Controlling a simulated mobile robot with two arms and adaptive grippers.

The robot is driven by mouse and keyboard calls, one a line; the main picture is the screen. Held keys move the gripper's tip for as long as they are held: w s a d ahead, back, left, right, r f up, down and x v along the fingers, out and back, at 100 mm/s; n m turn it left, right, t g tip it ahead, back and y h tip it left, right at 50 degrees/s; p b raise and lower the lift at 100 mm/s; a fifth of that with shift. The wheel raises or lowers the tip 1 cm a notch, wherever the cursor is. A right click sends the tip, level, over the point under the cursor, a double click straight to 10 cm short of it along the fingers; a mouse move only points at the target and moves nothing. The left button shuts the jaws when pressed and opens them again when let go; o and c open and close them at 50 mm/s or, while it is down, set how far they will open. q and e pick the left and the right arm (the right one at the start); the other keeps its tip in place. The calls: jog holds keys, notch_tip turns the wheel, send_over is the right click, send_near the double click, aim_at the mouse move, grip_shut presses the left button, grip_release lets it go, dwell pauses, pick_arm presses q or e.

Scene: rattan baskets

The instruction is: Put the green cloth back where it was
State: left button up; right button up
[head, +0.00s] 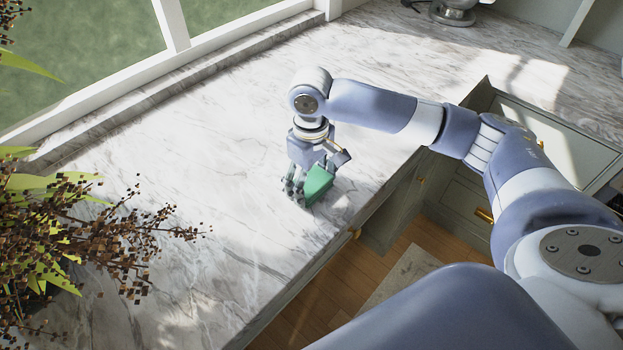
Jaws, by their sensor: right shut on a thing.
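The green cloth (318,184) is a small folded green piece at the marble countertop, left of the counter's front edge. My right gripper (304,186) points down over the counter and is shut on the green cloth. Its fingers hide part of the cloth. I cannot tell whether the cloth touches the counter. My left gripper is not in view.
The marble countertop (190,160) is mostly clear around the gripper. A leafy plant with brown sprigs (75,235) stands at the left. A metal pot (453,12) is at the far back.

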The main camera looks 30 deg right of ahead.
aim_at(311, 181)
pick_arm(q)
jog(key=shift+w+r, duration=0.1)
pick_arm(e)
jog(key=o, duration=0.7)
jog(key=shift+f, duration=0.1)
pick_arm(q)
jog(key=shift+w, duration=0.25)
pick_arm(e)
jog(key=shift+o, duration=1.3)
jog(key=shift+r, duration=0.45)
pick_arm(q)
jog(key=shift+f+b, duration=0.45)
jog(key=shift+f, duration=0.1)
pick_arm(e)
notch_tip(311, 181, up, 11)
jog(key=shift+r, duration=0.2)
